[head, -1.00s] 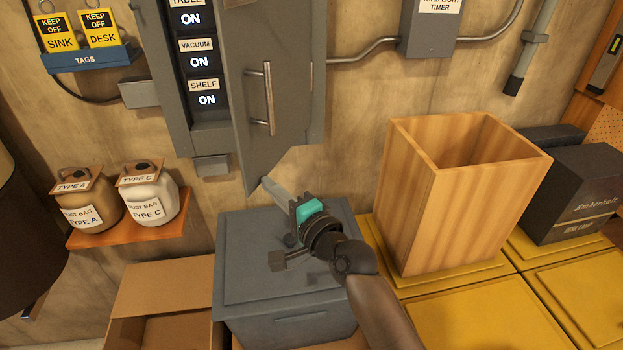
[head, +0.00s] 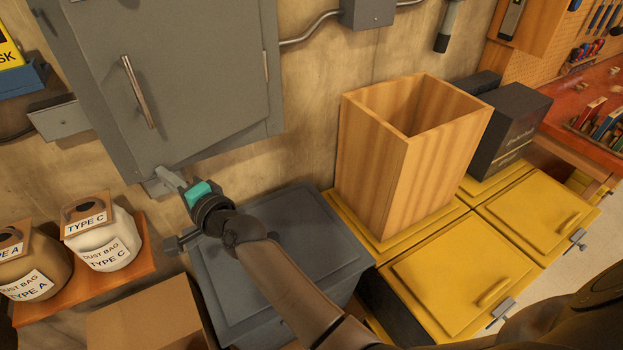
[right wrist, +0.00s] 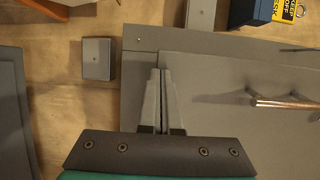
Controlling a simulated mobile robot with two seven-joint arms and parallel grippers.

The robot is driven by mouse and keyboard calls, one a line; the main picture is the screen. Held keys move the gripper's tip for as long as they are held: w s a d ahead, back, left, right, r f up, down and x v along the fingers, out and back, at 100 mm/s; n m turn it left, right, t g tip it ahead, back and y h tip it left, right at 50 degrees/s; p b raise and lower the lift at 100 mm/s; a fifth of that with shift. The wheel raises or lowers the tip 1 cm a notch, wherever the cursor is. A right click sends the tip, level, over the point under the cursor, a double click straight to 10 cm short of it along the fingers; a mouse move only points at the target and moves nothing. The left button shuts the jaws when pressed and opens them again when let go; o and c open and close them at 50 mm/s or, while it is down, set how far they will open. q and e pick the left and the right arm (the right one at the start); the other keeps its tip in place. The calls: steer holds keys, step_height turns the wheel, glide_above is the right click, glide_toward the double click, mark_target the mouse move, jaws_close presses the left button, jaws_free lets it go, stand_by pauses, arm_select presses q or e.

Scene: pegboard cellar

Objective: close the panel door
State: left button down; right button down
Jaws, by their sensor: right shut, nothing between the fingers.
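The grey panel door (head: 190,70) lies across the front of the grey wall cabinet and covers the switches. It looks flush or nearly flush; I cannot tell if a small gap is left. Its metal bar handle (head: 137,91) is near its left edge, and the handle also shows in the right wrist view (right wrist: 283,103). My right gripper (head: 166,178) is shut and empty at the door's lower left corner. In the right wrist view its fingers (right wrist: 160,75) overlap the door's edge; I cannot tell if they touch. My left gripper is not in view.
A grey lidded box (head: 280,240) stands below the cabinet, under my right arm. A tall wooden bin (head: 385,160) stands on yellow cabinets (head: 460,275) at right. A small grey box (head: 62,118) is on the wall.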

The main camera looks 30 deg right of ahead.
steer(key=b+x, duration=0.1)
steer(key=x, duration=0.2)
steer(key=shift+w, duration=0.35)
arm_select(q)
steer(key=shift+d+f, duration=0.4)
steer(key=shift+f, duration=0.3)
arm_select(e)
steer(key=shift+w+a, duration=0.15)
steer(key=shift+w, duration=0.15)
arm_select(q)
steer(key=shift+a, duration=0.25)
arm_select(e)
steer(key=shift+s, duration=0.1)
steer(key=shift+s, duration=0.2)
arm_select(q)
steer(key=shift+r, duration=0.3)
arm_select(e)
steer(key=v, duration=1.4)
steer(key=shift+s+d, duration=0.25)
steer(key=shift+s, duration=0.05)
